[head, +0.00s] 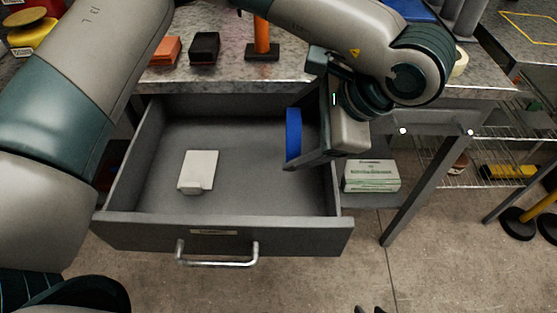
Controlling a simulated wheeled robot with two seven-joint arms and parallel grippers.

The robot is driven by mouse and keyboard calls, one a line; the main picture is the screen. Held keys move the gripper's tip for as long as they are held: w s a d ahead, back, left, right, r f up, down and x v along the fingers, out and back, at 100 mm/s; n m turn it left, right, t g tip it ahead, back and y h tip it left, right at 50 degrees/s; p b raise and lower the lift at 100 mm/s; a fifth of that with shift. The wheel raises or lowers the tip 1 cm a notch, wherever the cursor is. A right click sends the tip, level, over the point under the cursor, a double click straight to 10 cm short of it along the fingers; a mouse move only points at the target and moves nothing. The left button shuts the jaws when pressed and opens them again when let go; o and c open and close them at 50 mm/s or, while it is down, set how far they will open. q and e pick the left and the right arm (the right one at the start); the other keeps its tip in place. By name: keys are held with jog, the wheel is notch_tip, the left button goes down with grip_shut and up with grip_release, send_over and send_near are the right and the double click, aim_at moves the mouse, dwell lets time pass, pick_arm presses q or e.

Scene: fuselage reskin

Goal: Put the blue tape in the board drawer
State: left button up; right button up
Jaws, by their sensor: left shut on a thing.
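The blue tape (293,135) is a roll seen nearly edge-on. My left gripper (303,150) is shut on it and holds it upright over the right part of the open drawer. Whether the roll touches the drawer floor I cannot tell. The grey drawer (223,236) is pulled out below the bench top, with a silver handle and a small label on its front. A white box-like item (199,170) lies inside, left of the middle. Two dark tips at the bottom edge look like my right gripper (371,309), apart and empty; the rest of it is out of frame.
The bench top (285,72) holds an orange block (166,51), a black block (205,48) and an orange post on a dark base (262,50). A white-green box (371,176) sits right of the drawer. The drawer floor between white item and tape is clear.

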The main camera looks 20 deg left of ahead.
pick_arm(q)
jog(key=shift+s+a+f, duration=0.95)
jog(key=shift+s+a, duration=0.2)
jog(key=shift+s, duration=0.05)
jog(key=shift+f, duration=0.1)
jog(key=shift+f, duration=1.95)
jog(key=shift+f, duration=0.15)
jog(key=o, duration=1.1)
